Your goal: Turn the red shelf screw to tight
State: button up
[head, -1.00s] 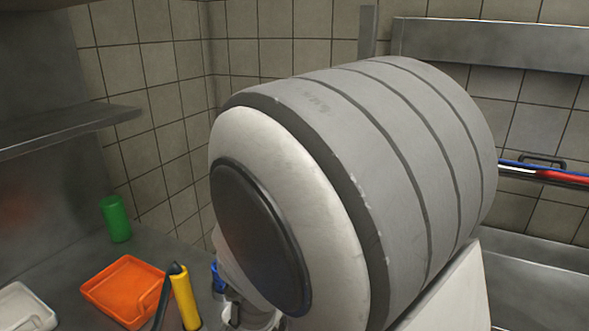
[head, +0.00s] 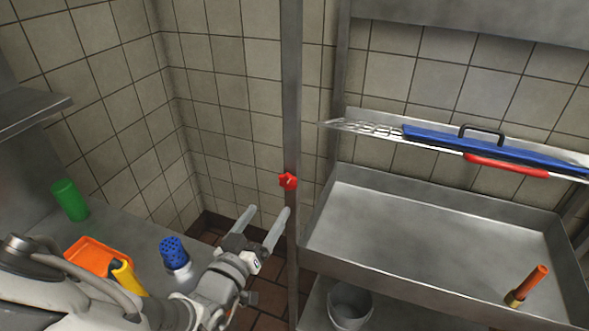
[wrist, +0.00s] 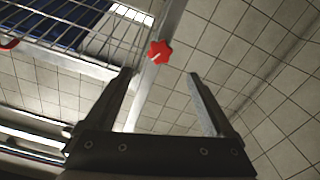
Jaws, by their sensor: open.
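The red shelf screw (head: 288,181) is a star-shaped knob on the upright metal post (head: 292,80) in the head view. In the wrist view the red screw (wrist: 159,52) shows beyond the fingertips, between them and nearer the left one, with a pale mark on its face. My gripper (head: 267,209) is open and empty, with its two fingers pointing up toward the screw and just below it in the head view. In the wrist view my gripper (wrist: 160,75) has its fingers wide apart. No contact with the screw shows.
Right of the post is a wire shelf (head: 370,128) bearing a blue board (head: 440,137) and a red handle (head: 507,166). Below it is a steel basin (head: 430,235) with an orange-handled tool (head: 530,285). A bucket (head: 350,305) stands beneath. The left counter holds an orange tray (head: 88,255) and green cylinder (head: 69,200).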

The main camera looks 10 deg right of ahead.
aim_at(293, 174)
jog(key=b+x, duration=0.1)
jog(key=x, duration=1.4)
jog(key=shift+w+d+f, duration=0.1)
jog(key=shift+w+d, duration=0.1)
jog(key=c, duration=1.4)
